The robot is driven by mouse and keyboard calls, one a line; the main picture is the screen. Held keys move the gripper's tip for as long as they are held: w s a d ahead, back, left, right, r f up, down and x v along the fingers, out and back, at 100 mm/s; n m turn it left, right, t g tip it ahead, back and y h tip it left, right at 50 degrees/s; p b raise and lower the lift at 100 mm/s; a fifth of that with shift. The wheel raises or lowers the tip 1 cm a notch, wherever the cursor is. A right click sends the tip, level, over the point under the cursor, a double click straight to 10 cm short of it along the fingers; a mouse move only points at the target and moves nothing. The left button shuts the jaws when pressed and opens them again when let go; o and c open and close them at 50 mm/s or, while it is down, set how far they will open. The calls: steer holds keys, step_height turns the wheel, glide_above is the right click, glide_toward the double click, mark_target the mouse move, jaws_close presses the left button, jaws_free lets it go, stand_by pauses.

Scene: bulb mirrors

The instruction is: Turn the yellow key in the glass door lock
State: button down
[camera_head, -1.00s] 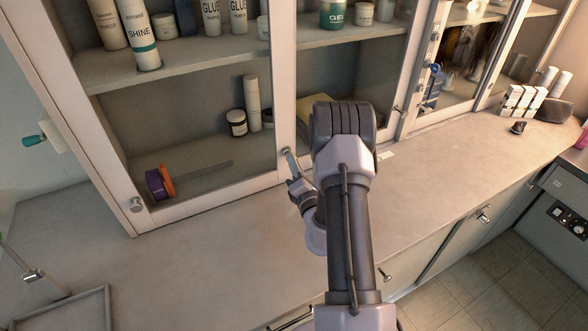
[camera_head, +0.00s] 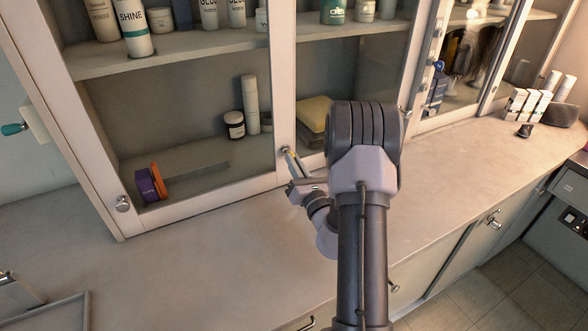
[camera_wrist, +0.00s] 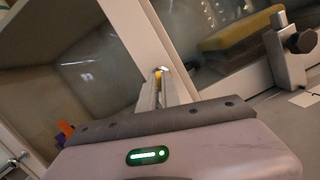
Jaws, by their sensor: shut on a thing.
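The yellow key (camera_wrist: 159,75) shows as a small yellow bit between my fingertips in the wrist view, at the lock on the cabinet's glass door frame (camera_wrist: 138,30). My gripper (camera_wrist: 160,85) is shut on it; the fingers hide most of the key and the lock. In the head view, my gripper (camera_head: 292,160) reaches the lower part of the middle door post (camera_head: 283,75), where a little yellow shows. I cannot tell the key's angle or how deep it sits.
A round knob (camera_head: 123,203) is on the left door. The counter (camera_head: 200,265) in front is largely clear; a tray (camera_head: 55,312) lies at lower left.

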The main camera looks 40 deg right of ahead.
steer(key=shift+f+n+y+b, duration=0.15)
steer(key=shift+n+y+b, duration=0.25)
steer(key=shift+n+b, duration=0.45)
steer(key=c, duration=1.8)
jaws_free()
steer(key=shift+n+p, duration=0.35)
steer(key=shift+n, duration=0.6)
steer(key=o, duration=0.3)
steer(key=shift+r, duration=0.2)
steer(key=shift+o, duration=0.5)
steer(key=o, duration=0.4)
steer(key=v, duration=0.6)
steer(key=shift+f, duration=0.1)
